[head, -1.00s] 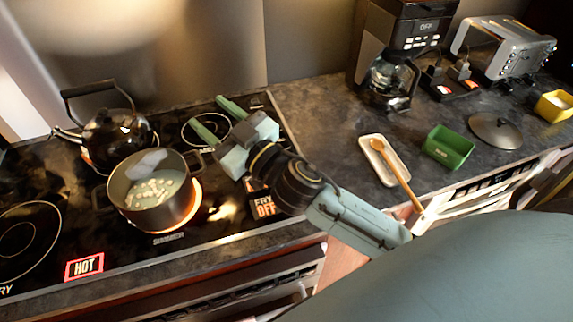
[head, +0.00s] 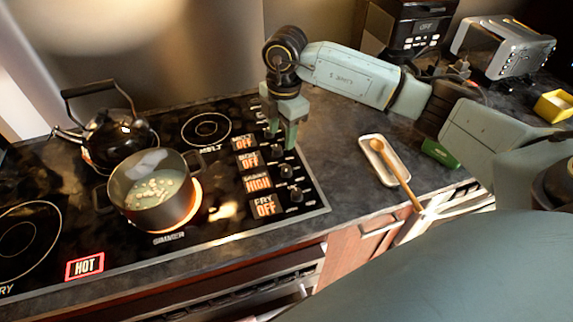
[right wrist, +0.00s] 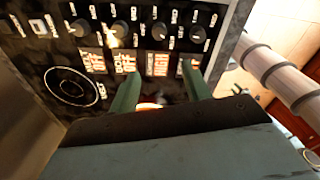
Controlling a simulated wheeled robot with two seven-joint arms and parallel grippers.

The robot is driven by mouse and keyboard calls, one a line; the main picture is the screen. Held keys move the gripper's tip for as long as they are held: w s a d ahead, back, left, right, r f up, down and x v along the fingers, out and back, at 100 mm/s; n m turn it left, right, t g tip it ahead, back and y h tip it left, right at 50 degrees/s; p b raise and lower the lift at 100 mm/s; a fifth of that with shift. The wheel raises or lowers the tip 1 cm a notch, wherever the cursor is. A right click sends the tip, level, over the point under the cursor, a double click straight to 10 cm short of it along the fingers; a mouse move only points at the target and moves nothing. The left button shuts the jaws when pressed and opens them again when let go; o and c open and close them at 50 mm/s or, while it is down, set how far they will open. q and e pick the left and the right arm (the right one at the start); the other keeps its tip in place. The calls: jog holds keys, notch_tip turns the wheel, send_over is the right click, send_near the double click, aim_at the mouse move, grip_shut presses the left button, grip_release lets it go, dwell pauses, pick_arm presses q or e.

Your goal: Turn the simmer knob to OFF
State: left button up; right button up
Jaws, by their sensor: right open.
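The simmer display (head: 258,183) reads HIGH in the head view. The black simmer knob (head: 286,171) sits to its right on the cooktop's control panel; it also shows in the right wrist view (right wrist: 159,30), in line with the HIGH display. The other displays read OFF. My right gripper (head: 282,140) is open and empty, fingers pointing down above the far end of the knob row, apart from the simmer knob. In the right wrist view its two fingers (right wrist: 160,73) spread below the display row. The far knobs are partly hidden behind the fingers. My left gripper is not in view.
A pot (head: 152,190) with pale pieces in liquid stands on the glowing burner. A kettle (head: 118,138) is behind it, and a HOT sign (head: 85,267) is lit. A spoon rest (head: 383,160) with a wooden spoon lies right of the cooktop.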

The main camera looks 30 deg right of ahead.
aim_at(286, 168)
jog(key=shift+h, duration=0.3)
jog(key=f, duration=0.8)
jog(key=d+f+p, duration=0.1)
jog(key=f, duration=0.4)
jog(key=shift+d, duration=0.1)
jog(key=c, duration=1)
